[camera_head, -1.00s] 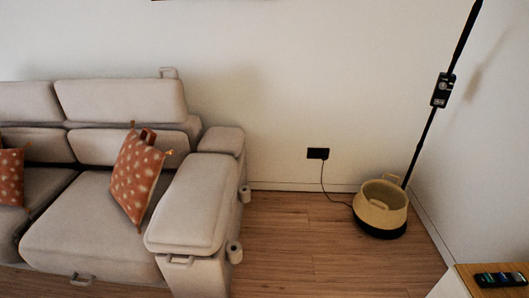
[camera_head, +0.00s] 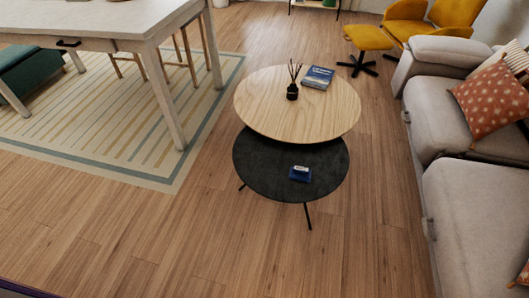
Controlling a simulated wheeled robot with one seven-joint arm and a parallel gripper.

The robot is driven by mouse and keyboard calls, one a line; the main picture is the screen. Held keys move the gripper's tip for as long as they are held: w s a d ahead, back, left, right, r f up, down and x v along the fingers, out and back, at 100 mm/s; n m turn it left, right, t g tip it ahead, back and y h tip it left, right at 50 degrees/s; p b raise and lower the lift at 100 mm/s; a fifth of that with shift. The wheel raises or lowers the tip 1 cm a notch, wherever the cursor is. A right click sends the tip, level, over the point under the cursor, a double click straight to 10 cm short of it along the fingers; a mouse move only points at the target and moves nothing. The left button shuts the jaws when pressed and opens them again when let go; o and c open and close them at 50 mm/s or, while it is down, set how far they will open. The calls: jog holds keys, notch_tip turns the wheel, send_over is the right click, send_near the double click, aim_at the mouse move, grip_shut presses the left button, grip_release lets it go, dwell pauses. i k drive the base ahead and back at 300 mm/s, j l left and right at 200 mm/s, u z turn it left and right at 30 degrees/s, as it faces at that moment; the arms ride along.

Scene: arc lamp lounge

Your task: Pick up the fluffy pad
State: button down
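No thing in view is clearly the fluffy pad. The soft items I see are cushions on the light grey sofa (camera_head: 448,130) at the right. One is an orange cushion with pale dots (camera_head: 491,98), leaning on the sofa. A striped light cushion (camera_head: 516,60) is partly behind it. Another orange piece (camera_head: 524,274) shows at the lower right edge, cut off by the frame. A small blue and white item (camera_head: 300,173) lies on the black lower round table (camera_head: 262,176); it is too small to identify. My gripper is not in view.
A round wooden coffee table (camera_head: 265,105) overlaps the black one and bears a dark reed diffuser (camera_head: 292,90) and a blue book (camera_head: 318,77). A white table (camera_head: 100,22) stands on a striped rug (camera_head: 125,145). A yellow chair (camera_head: 425,18) is behind. The front floor is clear.

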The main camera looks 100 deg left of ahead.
aim_at(296, 173)
jog(key=u, duration=2.15)
jog(key=z, duration=3.35)
jog(key=u, duration=3.35)
